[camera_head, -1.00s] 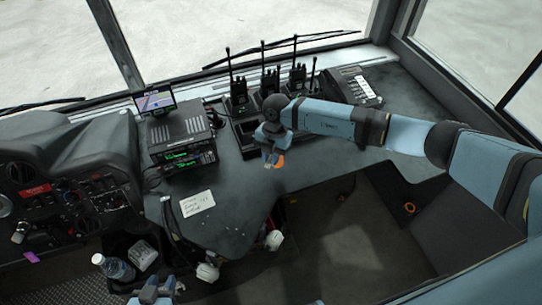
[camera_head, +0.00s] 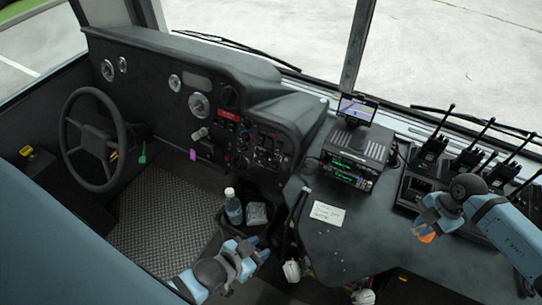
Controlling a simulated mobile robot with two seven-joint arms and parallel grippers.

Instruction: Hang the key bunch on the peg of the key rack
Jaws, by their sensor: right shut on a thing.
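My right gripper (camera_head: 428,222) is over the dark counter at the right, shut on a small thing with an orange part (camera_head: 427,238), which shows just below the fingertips. It looks like the key bunch with an orange tag; single keys cannot be made out. My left gripper (camera_head: 253,250) is low in the middle, apart from the counter, with its fingers spread and nothing seen between them. I cannot make out the key rack or its peg.
A radio stack (camera_head: 354,158) with a small screen, a paper note (camera_head: 327,214) and several handheld radios (camera_head: 432,150) stand or lie on the counter (camera_head: 350,255). A bottle (camera_head: 233,207) stands near my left gripper. The steering wheel (camera_head: 94,139) is at left.

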